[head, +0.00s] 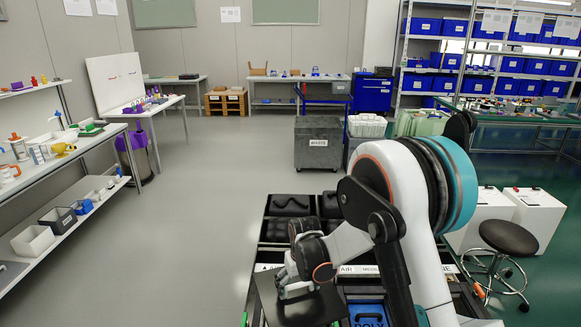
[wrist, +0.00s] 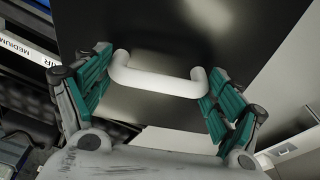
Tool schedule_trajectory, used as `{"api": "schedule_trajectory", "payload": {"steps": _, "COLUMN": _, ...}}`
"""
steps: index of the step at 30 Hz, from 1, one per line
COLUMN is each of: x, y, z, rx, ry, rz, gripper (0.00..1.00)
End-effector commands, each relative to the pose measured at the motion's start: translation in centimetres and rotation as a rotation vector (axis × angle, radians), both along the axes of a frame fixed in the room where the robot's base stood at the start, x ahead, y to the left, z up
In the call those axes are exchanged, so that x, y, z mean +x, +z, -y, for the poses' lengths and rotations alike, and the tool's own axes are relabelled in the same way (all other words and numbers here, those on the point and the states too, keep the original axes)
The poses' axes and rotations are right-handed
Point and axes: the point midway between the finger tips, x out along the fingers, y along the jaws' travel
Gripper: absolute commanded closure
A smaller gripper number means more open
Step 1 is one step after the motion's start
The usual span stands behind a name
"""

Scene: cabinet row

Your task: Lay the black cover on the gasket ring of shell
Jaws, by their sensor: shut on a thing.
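The black cover (head: 318,307) is a flat dark plate in front of me, low in the head view. It also fills the upper middle of the wrist view (wrist: 180,35), where a white bar handle (wrist: 158,82) stands on it. My gripper (wrist: 160,70) is shut on this handle, with a teal finger at each end of it. In the head view my gripper (head: 290,288) is above the cover, partly hidden by my arm. I cannot pick out the shell or its gasket ring in either view.
A shelf of parts (head: 70,215) runs along the left. A grey waste bin (head: 318,143) stands ahead, and a stool (head: 509,240) at the right. The grey floor between is clear.

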Motion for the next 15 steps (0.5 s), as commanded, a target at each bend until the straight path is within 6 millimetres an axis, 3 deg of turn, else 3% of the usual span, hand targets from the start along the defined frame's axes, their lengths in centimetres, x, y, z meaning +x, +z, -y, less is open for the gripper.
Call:
{"api": "schedule_trajectory", "payload": {"steps": 7, "x": -4.5, "y": 3.1, "z": 8.5, "rx": -0.001, "ry": -0.14, "rz": 0.0, "gripper": 0.64}}
{"api": "schedule_trajectory", "payload": {"steps": 9, "x": -6.2, "y": 3.8, "z": 10.8, "rx": -0.001, "ry": -0.182, "rz": 0.0, "gripper": 0.8}}
{"api": "schedule_trajectory", "payload": {"steps": 15, "x": -10.5, "y": 5.3, "z": 15.4, "rx": -0.001, "ry": -0.276, "rz": 0.0, "gripper": 0.8}}
